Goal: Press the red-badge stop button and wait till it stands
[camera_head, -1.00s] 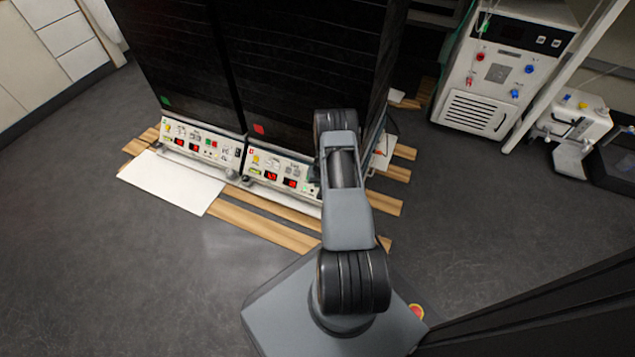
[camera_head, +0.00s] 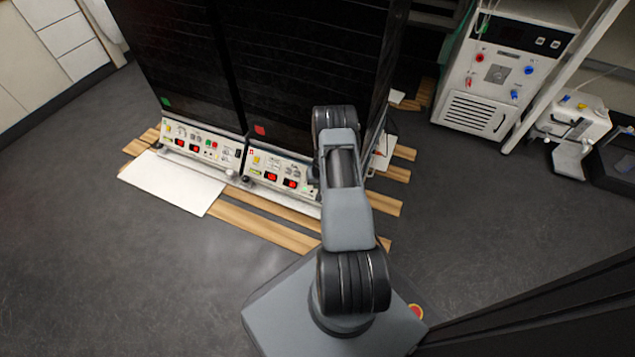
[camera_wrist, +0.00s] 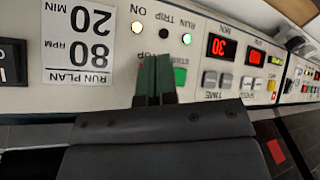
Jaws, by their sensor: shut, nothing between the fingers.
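The red-badge shaker's control panel (camera_head: 278,173) is at the foot of the right dark cabinet. Its red badge (camera_head: 259,130) sits just above; a red square also shows in the wrist view (camera_wrist: 277,151).
The green-badge shaker's panel (camera_head: 200,143) stands left of this one. Red displays (camera_wrist: 221,47) are lit beside the buttons. A white board (camera_head: 172,182) and wooden slats (camera_head: 262,226) lie on the floor in front. The floor at left is clear.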

